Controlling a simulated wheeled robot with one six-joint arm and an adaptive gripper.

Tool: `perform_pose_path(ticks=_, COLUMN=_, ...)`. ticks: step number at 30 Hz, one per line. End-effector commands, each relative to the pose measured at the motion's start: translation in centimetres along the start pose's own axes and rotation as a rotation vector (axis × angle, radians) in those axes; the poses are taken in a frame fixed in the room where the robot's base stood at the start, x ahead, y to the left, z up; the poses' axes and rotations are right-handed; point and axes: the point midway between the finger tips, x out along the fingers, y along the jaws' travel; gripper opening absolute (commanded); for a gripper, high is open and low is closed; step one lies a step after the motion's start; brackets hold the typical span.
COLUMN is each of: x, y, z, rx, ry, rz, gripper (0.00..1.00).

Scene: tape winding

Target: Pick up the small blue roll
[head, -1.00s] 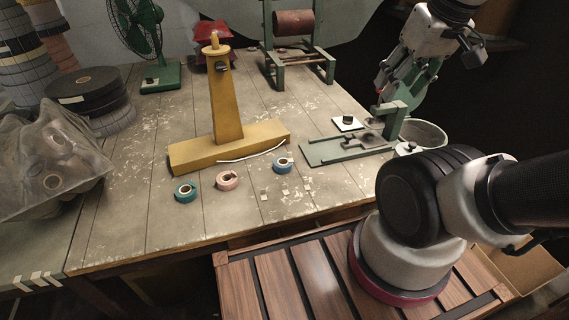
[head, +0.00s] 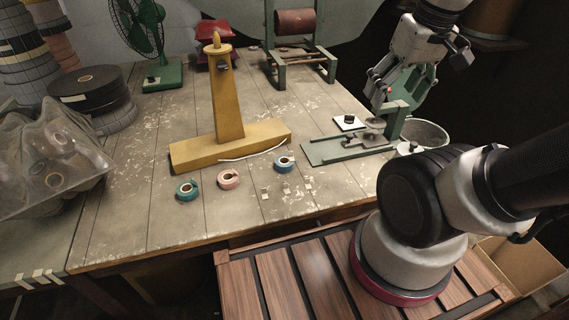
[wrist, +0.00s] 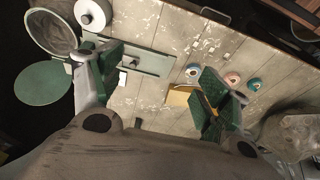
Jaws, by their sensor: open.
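The small blue roll (head: 284,163) lies flat on the worktable, right of the pink roll (head: 228,179) and the teal roll (head: 187,190), in front of the yellow stand (head: 226,100). My gripper (head: 385,96) is over the right part of the table, above the green clamp plate, well apart from the blue roll. In the wrist view my gripper (wrist: 160,66) has its two green-padded fingers wide apart with nothing held. There the blue roll (wrist: 193,70) shows just beyond the right finger, with the pink roll (wrist: 232,78) and the teal roll (wrist: 253,84) farther right.
The yellow stand is a tall obstacle behind the rolls. The green clamp plate (head: 318,152) and a bucket (head: 428,133) are at the right. A plastic bag (head: 50,160) and black reels (head: 92,95) are at the left. The table front is mostly clear.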

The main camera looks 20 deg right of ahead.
Motion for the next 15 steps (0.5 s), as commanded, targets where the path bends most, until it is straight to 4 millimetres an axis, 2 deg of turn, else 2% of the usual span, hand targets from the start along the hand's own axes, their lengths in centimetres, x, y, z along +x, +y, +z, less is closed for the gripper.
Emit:
perform_pose_path(ticks=4, x=4.3, y=-1.5, z=-1.1, rx=0.016, ry=-0.182, rz=-0.046, gripper=0.76)
perform_pose_path(ticks=8, x=8.7, y=-3.9, z=-2.5, rx=-0.043, ry=-0.292, rz=-0.134, gripper=0.76)
perform_pose_path(ticks=11, x=12.4, y=-6.1, z=-3.7, rx=-0.147, ry=-0.337, rz=-0.224, gripper=0.76)
perform_pose_path(ticks=15, x=18.5, y=-9.4, z=-5.3, rx=-0.367, ry=-0.327, rz=-0.369, gripper=0.76)
